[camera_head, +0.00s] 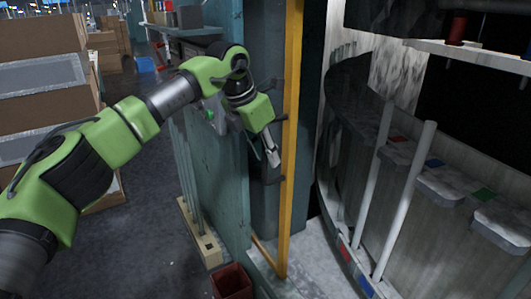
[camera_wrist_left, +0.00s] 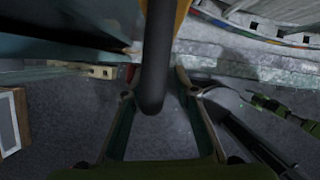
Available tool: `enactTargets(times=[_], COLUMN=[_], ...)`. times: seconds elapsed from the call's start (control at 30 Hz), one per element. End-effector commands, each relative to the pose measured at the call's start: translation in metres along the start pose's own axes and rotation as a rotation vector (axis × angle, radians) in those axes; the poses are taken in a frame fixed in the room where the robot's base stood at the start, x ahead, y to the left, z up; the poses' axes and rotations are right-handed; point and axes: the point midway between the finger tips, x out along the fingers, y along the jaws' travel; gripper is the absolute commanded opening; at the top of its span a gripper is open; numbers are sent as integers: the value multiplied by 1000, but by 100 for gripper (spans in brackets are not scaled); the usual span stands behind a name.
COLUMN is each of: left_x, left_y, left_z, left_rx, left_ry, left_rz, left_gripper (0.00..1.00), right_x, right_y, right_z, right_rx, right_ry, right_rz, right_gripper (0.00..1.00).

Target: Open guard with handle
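The guard is a tall panel with a yellow edge post (camera_head: 291,130) in the head view. A dark handle (camera_head: 277,86) with brackets sits along this post. My left gripper (camera_head: 272,157) is at the lower part of the handle, which it partly hides. In the left wrist view, the dark handle bar (camera_wrist_left: 153,85) comes in from the top, between the two spread fingers of my left gripper (camera_wrist_left: 159,93). Gaps show on both sides of the bar, so the gripper is open and not closed on it. My right gripper is not seen.
A curved machine with white tubes (camera_head: 405,195) stands right of the guard. A teal cabinet wall (camera_head: 215,160) is left of it. A red bin (camera_head: 232,281) and a wooden block (camera_head: 201,238) stand on the floor. Stacked boxes (camera_head: 45,75) are at left.

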Motion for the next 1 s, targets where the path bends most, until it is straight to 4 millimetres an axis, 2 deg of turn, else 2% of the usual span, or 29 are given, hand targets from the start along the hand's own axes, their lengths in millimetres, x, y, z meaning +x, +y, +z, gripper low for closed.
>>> enactTargets(times=[0.13, 0.23, 0.5, 0.7, 0.8, 1.0], left_x=[-4, -16, -74, -107, -115, -120], left_y=[0, 1, 0, 0, 0, -1], left_z=[0, 0, 1, 1, 0, 0], left_rx=[-1, -1, 0, 0, 0, 1], left_ry=[-1, -1, -3, -2, 0, 0], left_rz=[1, 1, 2, 1, 1, 0], left_gripper=[28, 28, 28, 28, 28, 28], right_x=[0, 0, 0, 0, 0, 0], right_y=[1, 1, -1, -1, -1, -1], right_z=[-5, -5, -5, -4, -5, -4], right_rx=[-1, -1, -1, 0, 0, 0], right_ry=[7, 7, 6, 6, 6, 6], right_rz=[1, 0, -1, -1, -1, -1], right_gripper=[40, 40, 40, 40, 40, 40])
